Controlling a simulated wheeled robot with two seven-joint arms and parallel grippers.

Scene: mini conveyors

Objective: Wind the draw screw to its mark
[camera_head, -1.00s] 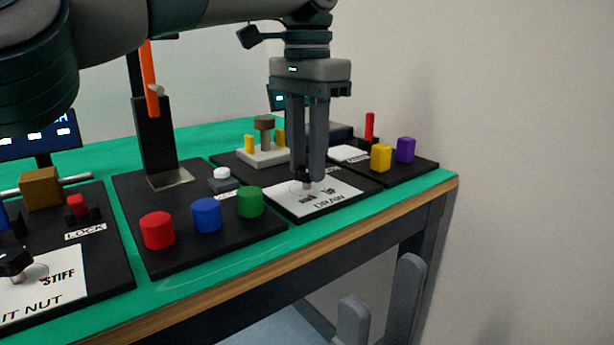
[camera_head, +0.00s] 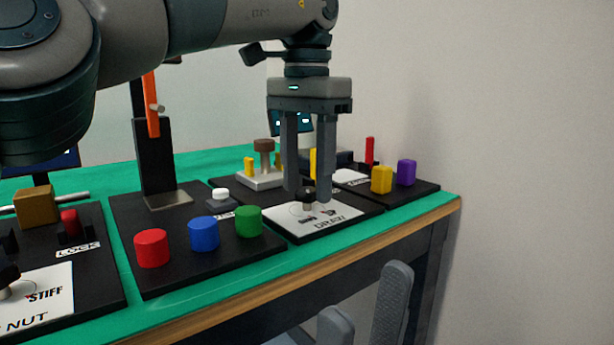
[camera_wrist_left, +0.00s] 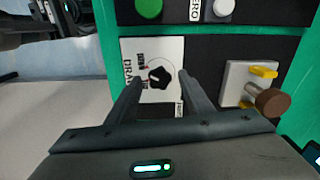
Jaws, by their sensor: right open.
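The draw screw's dark lobed knob (camera_head: 307,196) stands on the white DRAW plate (camera_head: 338,222). It also shows in the left wrist view (camera_wrist_left: 160,77), with a thin circle and small printed marks around it. My left gripper (camera_head: 308,197) points down at the knob, its fingertips apart on either side of it. The left wrist view shows a gap between each finger and the knob. The mark's exact spot is too small to tell. My right gripper (camera_head: 366,290) is open and empty, low in front of the table edge.
Red (camera_head: 152,248), blue (camera_head: 203,232) and green (camera_head: 248,220) cylinders stand left of the plate. A white block with a brown-topped post (camera_head: 263,150) is behind. Yellow (camera_head: 381,179) and purple (camera_head: 406,172) blocks stand right. The green table edge is in front.

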